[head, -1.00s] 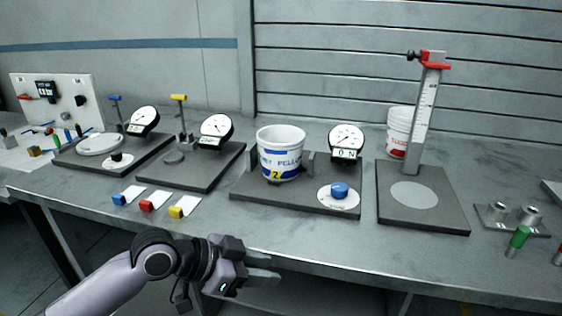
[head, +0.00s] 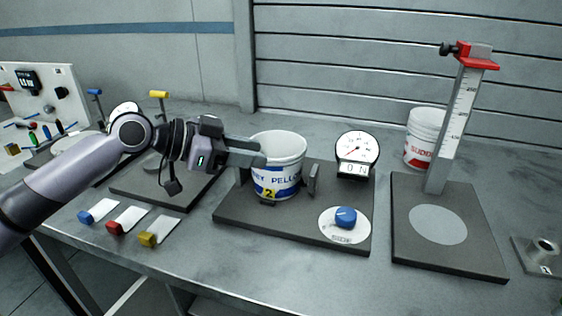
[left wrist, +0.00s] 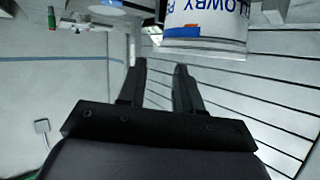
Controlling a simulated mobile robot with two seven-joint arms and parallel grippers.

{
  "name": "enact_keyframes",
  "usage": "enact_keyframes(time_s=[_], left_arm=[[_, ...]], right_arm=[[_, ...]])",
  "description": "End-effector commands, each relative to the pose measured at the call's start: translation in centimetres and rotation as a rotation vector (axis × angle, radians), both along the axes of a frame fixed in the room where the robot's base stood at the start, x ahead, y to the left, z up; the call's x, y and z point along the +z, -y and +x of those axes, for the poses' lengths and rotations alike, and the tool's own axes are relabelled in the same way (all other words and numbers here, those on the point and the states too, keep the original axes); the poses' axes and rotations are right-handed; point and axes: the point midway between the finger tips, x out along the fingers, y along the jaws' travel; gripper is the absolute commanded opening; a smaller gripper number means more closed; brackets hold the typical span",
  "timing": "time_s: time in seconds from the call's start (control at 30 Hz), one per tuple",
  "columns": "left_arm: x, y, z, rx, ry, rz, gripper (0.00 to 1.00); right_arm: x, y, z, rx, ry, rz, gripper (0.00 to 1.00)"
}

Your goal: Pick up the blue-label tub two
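The blue-label tub two (head: 280,150) is white with a blue band and a yellow "2" tag. It stands upright on a dark gauge base (head: 290,225), beside a small upright plate (head: 314,180). In the left wrist view the tub (left wrist: 205,25) shows at the top, beyond the fingers and to their right. My left gripper (head: 262,152) is at the tub's left side in the head view, near its rim. Its two fingers (left wrist: 160,70) are apart with nothing between them. Whether a finger touches the tub I cannot tell. My right gripper is not in view.
A dial (head: 357,148) and a blue knob (head: 345,216) are on the tub's base. To the right stands a height gauge (head: 455,125) with a red-label tub (head: 422,135) behind it. Blue, red and yellow labelled blocks (head: 115,227) lie at the front left.

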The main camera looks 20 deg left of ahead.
Motion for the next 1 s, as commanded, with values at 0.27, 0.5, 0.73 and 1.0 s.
enact_keyframes(time_s=[0.27, 0.5, 0.73, 1.0], left_arm=[[-0.6, 2.2, 1.8, -0.002, 0.0, -0.003, 0.34], [-1.9, 4.5, 3.8, -0.001, -0.001, -0.002, 0.34], [-2.3, 4.9, 4.1, 0.001, 0.001, -0.001, 0.34], [-2.3, 4.9, 4.1, 0.001, 0.0, -0.001, 0.0]], right_arm=[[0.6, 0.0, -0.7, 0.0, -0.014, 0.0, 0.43], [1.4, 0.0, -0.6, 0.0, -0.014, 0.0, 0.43], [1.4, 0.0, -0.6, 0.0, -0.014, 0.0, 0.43], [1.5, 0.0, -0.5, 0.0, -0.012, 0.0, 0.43]])
